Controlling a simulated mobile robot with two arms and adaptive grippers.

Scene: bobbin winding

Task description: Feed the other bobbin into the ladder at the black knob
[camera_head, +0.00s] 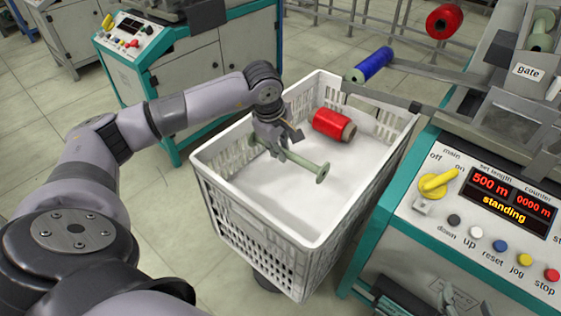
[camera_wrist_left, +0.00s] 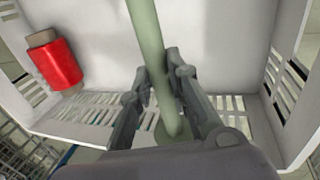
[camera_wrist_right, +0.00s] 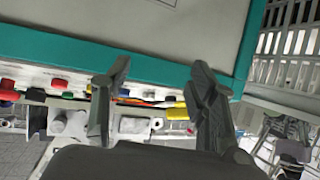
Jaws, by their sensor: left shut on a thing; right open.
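A pale green bare bobbin (camera_head: 310,166) is held level over the white crate in the head view. My left gripper (camera_head: 282,150) is shut on it near one end, and the left wrist view shows the fingers (camera_wrist_left: 162,88) on either side of its shaft (camera_wrist_left: 147,40). A red wound bobbin (camera_head: 333,124) lies in the crate, also seen in the left wrist view (camera_wrist_left: 55,62). My right gripper (camera_wrist_right: 158,98) is open and empty in front of the control panel in the right wrist view. I cannot tell which part is the ladder's black knob.
The white crate (camera_head: 205,190) stands beside the machine panel (camera_head: 410,215), which reads "standing". A blue bobbin (camera_head: 374,64) and another red bobbin (camera_head: 444,21) sit at the machine's rails. A second teal-edged machine (camera_head: 190,80) stands behind. Open floor lies left of the crate.

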